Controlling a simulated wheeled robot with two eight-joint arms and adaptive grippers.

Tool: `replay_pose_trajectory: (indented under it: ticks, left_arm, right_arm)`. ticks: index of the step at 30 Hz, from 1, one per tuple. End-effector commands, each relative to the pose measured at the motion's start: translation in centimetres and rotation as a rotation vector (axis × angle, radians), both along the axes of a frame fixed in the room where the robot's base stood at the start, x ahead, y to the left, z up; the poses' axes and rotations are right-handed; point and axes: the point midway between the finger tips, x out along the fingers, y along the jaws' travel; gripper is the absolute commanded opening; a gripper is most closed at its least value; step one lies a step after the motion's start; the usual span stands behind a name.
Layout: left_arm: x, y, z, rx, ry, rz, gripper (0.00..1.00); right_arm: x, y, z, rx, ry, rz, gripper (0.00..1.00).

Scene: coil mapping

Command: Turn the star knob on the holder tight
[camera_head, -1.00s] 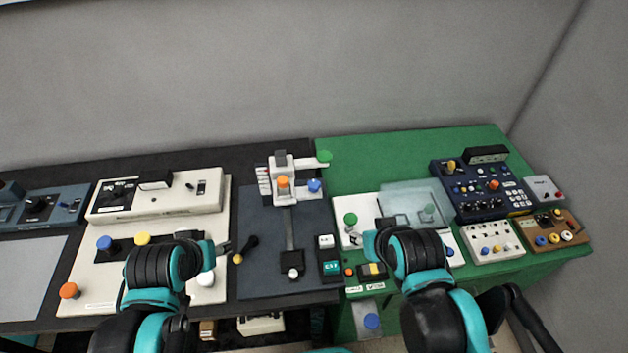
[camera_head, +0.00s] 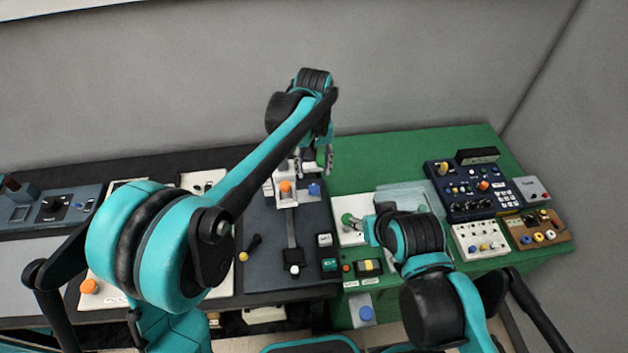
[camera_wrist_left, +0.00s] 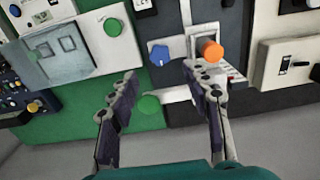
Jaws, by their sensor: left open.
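The holder (camera_head: 287,199) is a light upright block at the back of the dark grey plate. It carries an orange knob (camera_head: 285,186) and a blue knob (camera_head: 314,189), which looks lobed like a star in the left wrist view (camera_wrist_left: 159,54). My left gripper (camera_head: 316,164) is open and empty above the holder's right side. In the left wrist view its fingers (camera_wrist_left: 160,74) frame the blue knob, apart from it. My right gripper (camera_head: 368,228) is near a green knob (camera_head: 347,219), its jaws unclear.
A clear cover (camera_head: 402,196) and a navy control box (camera_head: 468,188) stand on the green table to the right. A black lever with a yellow tip (camera_head: 248,249) lies left of the holder's slide. A grey wall rises behind the table.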

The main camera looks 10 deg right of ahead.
Motion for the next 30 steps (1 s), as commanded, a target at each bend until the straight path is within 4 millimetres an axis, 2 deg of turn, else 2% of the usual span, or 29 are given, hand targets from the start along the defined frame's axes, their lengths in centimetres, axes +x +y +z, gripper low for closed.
replay_pose_trajectory:
  ticks: [12, 15, 26, 30]
  left_arm:
    - [0.0, -0.1, -6.1, 0.001, 0.002, 0.0, 0.49]
    - [0.1, -0.1, -7.1, 0.001, 0.001, 0.0, 0.49]
    - [0.0, -0.1, -7.7, 0.001, 0.001, 0.0, 0.49]
    - [0.0, -0.1, -7.7, 0.001, 0.001, 0.0, 0.14]
  right_arm:
    - [0.0, 0.0, -1.5, 0.0, 0.0, 0.0, 0.44]
    - [0.0, 0.0, -1.7, 0.0, 0.0, 0.0, 0.44]
    - [0.0, 0.0, -1.7, 0.0, 0.0, 0.0, 0.44]
    - [0.0, 0.0, -1.7, 0.0, 0.0, 0.0, 0.44]
